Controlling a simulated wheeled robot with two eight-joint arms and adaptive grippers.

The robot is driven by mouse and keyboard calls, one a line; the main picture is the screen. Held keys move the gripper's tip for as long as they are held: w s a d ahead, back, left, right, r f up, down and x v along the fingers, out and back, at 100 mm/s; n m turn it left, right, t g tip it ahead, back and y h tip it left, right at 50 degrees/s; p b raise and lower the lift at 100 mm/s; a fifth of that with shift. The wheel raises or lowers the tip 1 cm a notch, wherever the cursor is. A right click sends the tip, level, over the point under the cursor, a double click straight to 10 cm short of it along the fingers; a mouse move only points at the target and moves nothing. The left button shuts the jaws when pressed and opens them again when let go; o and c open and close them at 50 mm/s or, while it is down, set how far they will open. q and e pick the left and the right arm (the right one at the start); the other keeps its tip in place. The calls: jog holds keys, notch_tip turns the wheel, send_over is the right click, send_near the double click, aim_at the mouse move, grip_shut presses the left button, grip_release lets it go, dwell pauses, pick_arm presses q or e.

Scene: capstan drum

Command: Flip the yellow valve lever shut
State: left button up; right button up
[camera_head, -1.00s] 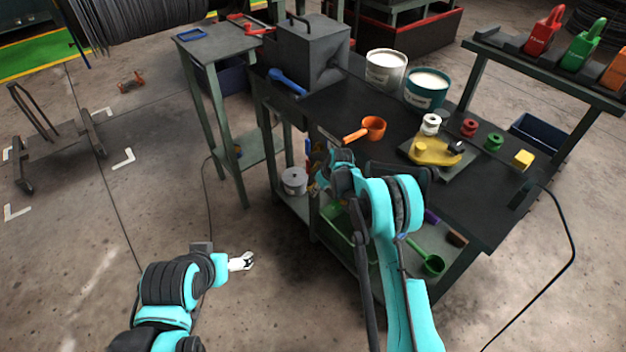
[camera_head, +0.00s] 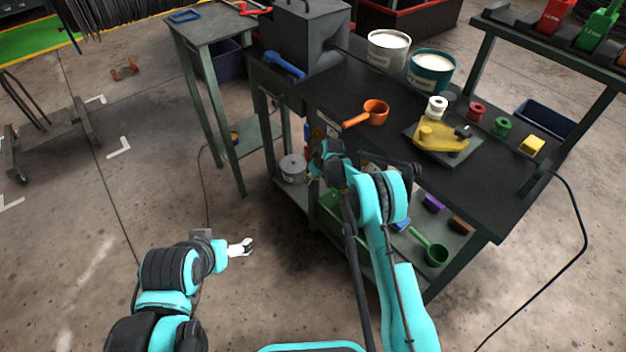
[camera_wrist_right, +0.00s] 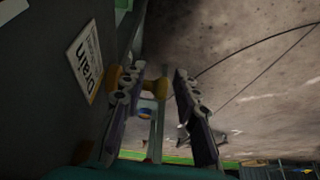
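The yellow valve lever (camera_wrist_right: 157,88) shows in the right wrist view, beside a white label reading "Drain" (camera_wrist_right: 86,60) on a dark panel. Its yellow-orange part runs behind the left finger and ends in the gap between the fingers. My right gripper (camera_wrist_right: 160,100) is open around that end, with a clear gap to the right finger; I cannot tell whether the left finger touches it. In the head view my right gripper (camera_head: 320,160) is at the bench's left side, and the lever is hard to make out there. My left gripper (camera_head: 241,247) is open and empty above the floor.
The dark bench (camera_head: 330,90) holds an orange ladle (camera_head: 375,112), two tubs, a yellow fixture (camera_head: 440,138) and small spools. A lower shelf holds a green ladle (camera_head: 435,252) and a metal can (camera_head: 292,168). A side table (camera_head: 208,38) stands to the left. Floor at lower left is free.

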grip_shut()
jog(key=shift+r, duration=0.1)
jog(key=shift+w+a+r+g+h, duration=0.15)
jog(key=shift+g+h, duration=0.25)
jog(key=shift+g, duration=0.2)
grip_release()
jog(key=v, duration=0.7)
jog(key=shift+r, duration=0.25)
